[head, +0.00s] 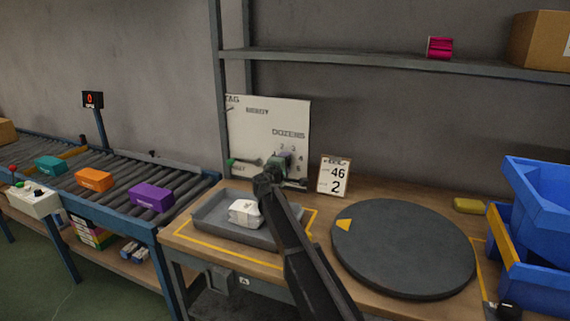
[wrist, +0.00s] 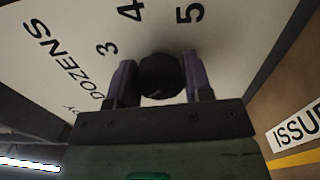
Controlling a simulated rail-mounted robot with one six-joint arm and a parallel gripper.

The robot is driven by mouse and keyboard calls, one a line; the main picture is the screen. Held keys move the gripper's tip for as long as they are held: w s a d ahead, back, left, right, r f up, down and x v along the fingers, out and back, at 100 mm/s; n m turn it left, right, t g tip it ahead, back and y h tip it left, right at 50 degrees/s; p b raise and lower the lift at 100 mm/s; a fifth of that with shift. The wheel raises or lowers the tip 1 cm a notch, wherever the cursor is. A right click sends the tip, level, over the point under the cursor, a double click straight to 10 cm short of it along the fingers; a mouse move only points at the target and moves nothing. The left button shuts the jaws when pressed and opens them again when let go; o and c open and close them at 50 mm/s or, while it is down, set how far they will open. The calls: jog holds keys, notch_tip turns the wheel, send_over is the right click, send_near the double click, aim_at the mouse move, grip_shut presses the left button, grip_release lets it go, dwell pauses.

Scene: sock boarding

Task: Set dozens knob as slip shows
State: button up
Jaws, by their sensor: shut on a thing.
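The dozens knob (wrist: 159,76) is a round black knob on a white panel (head: 262,122), under the printed word DOZENS. My gripper (wrist: 160,80) is shut on it, with one purple-grey finger on each side. The numbers 3, 4 and 5 show around the knob in the wrist view. A small pale mark shows on the knob, but I cannot tell which number it points to. In the head view my gripper (head: 284,162) covers the knob. The slip (head: 334,177) stands right of the panel and shows 46 above 2.
A grey tray (head: 206,222) with a white wrapped bundle (head: 245,212) sits in front of the panel. A dark round turntable (head: 403,248) lies to the right, near blue bins (head: 540,205). A roller conveyor (head: 110,175) with coloured boxes runs at left.

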jog(key=shift+m, duration=1.1)
jog(key=o, duration=0.9)
jog(key=v, duration=1.1)
jog(key=shift+d, duration=0.1)
